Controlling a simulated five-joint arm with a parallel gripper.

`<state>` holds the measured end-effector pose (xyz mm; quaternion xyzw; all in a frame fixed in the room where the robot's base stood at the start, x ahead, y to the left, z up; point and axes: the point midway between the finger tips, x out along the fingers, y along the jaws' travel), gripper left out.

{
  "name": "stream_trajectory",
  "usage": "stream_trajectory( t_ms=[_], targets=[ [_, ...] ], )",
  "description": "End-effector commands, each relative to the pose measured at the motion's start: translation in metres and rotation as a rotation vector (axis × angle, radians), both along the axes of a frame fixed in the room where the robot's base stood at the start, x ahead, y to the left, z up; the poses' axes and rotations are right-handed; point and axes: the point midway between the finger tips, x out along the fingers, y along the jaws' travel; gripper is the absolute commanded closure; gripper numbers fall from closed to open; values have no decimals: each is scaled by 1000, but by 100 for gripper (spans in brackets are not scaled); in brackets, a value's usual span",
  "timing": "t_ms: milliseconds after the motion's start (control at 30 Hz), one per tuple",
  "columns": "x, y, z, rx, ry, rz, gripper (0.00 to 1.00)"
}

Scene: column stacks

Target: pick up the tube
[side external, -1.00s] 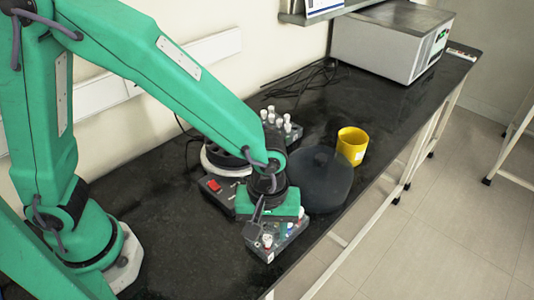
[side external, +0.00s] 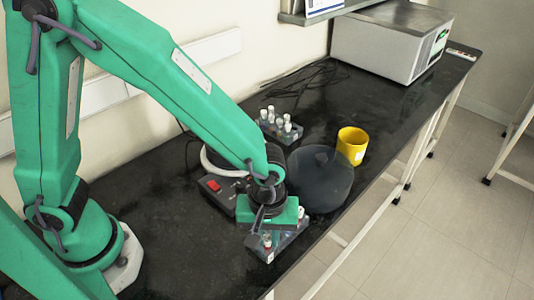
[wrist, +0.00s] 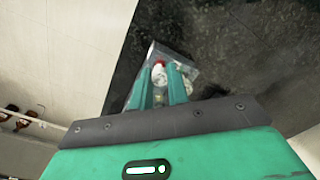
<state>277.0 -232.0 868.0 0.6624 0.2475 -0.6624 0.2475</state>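A clear rack (side external: 284,245) stands near the front edge of the bench, partly under my gripper. A tube with a red and white top (side external: 267,241) stands at its near left corner. My gripper (side external: 262,228) is low over this rack and hides much of it. In the wrist view, the two green fingers (wrist: 161,88) are apart. A tube with a red top (wrist: 159,70) shows in the gap between them, near the tips. I cannot tell whether the fingers touch it. The rack also shows in the wrist view (wrist: 182,64) around the fingertips.
Another rack (side external: 290,137) with several white-capped tubes stands behind. A yellow cup (side external: 352,146), a device with a red switch (side external: 212,186) and a grey box (side external: 385,45) stand on the bench.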

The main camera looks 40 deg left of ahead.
Motion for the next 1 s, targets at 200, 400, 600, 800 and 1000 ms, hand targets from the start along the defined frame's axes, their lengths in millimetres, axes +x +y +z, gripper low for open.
stream_trajectory(
  t_ms=[200, 400, 600, 800, 1000],
  targets=[
    [0, 0, 0, 0, 0, 0, 100],
    [0, 0, 0, 0, 0, 0, 100],
    [0, 0, 5, -1, -1, 0, 100],
    [1, -1, 21, -2, -3, 0, 100],
    [-8, -3, 46, -2, -1, -3, 100]
  ],
)
